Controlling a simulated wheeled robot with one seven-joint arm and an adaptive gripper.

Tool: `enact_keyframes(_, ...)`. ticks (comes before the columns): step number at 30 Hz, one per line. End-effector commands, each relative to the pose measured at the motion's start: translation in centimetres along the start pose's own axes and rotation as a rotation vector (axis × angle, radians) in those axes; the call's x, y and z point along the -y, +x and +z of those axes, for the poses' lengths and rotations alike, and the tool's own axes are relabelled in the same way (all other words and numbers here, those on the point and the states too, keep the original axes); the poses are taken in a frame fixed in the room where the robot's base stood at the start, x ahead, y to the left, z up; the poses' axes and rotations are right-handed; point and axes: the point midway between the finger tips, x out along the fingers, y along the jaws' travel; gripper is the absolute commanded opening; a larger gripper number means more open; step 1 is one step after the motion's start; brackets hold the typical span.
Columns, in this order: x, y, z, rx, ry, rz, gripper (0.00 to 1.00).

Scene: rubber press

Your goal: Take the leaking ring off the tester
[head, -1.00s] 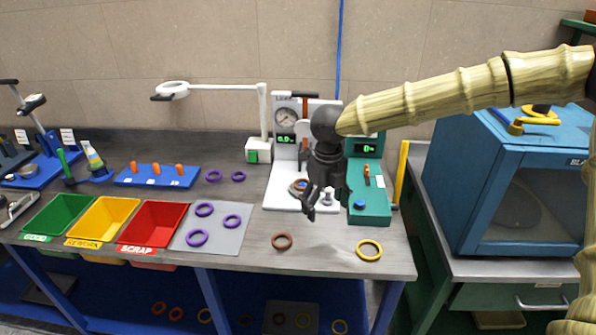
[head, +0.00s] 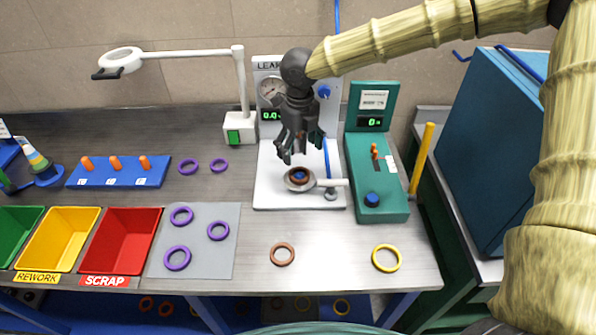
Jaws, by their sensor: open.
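The white leak tester (head: 265,187) stands against the wall, with a gauge and a green display on its upright back panel. A white bar with a blue upright part stands just right of the seat. My gripper (head: 290,158) is open and empty, pointing down just above and slightly left of the ring. It hides part of the tester's panel.
A green device (head: 393,203) stands to the right. Another brown ring (head: 282,254) and a yellow ring (head: 386,258) lie on the bench in front. Several purple rings lie on and near a grey mat (head: 222,259). A red SCRAP bin (head: 119,241) and a yellow REWORK bin (head: 58,239) are at left.

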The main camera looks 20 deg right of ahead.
Motion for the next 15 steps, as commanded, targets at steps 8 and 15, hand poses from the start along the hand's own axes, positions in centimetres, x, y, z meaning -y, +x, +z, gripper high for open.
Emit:
enact_keyframes(8, 0.0, 3.0, 0.0, -0.002, 0.0, 0.0, 0.79)
enact_keyframes(15, -0.2, 4.5, -0.1, -0.004, -0.001, 0.001, 0.79)
